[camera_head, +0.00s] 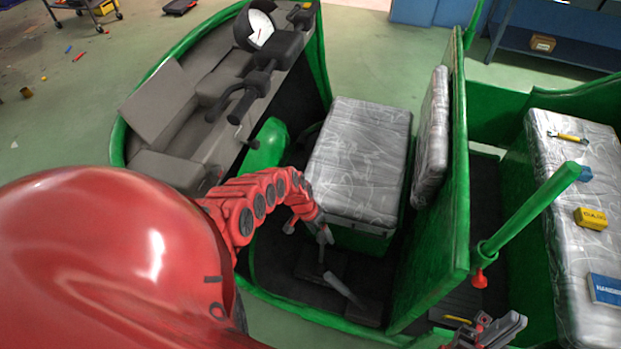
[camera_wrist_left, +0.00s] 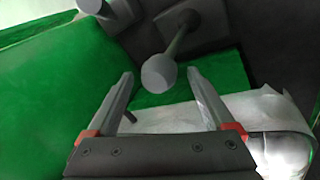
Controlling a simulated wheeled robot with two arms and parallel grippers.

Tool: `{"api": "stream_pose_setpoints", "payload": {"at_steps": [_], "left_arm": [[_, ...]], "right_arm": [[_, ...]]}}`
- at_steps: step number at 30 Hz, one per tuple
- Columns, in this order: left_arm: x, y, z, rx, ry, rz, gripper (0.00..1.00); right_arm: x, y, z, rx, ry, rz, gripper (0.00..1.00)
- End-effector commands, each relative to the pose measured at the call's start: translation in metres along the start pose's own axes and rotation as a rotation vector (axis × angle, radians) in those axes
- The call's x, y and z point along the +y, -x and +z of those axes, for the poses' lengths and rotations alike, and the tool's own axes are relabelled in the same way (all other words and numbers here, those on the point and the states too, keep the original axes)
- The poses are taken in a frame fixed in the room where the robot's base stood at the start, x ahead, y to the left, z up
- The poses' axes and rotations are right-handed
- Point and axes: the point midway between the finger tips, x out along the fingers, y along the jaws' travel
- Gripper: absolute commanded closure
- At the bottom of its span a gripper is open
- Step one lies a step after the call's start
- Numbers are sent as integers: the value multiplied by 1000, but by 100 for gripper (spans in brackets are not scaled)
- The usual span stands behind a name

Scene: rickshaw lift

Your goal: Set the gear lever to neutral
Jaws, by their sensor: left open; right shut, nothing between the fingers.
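My left gripper (camera_head: 309,229) reaches in from the left beside the front seat, above the dark floor, with its two fingers apart. In the left wrist view, a grey lever with a round knob (camera_wrist_left: 159,72) stands on a dark base plate. The knob appears between the tips of my left gripper (camera_wrist_left: 160,80), with a gap on each side. Contact is not visible. A second grey knobbed lever (camera_wrist_left: 90,6) is at the top left there. Which one is the gear lever is not clear. My right gripper (camera_head: 490,331) is shut and empty at the bottom right.
The plastic-wrapped front seat (camera_head: 360,160) stands right of my left gripper. A green partition (camera_head: 447,215) separates it from the rear seat (camera_head: 572,240), which carries small items. The handlebar (camera_head: 258,85) and dashboard are at the upper left. A grey floor lever (camera_head: 343,288) lies lower down.

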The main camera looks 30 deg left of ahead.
Motion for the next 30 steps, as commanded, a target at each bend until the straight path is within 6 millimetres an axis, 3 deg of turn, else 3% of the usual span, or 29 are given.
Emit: {"api": "stream_pose_setpoints", "payload": {"at_steps": [8,19,24,30], "left_arm": [[-3,48,3,-6,0,-6,13],[-3,131,2,-2,1,-8,13],[-1,153,1,0,0,-6,13],[0,160,2,-3,0,-3,13]], "right_arm": [[0,-6,-1,0,0,0,100],[1,-14,-2,0,0,0,100],[1,-16,-3,0,0,0,100],[1,-16,-3,0,0,0,100]]}}
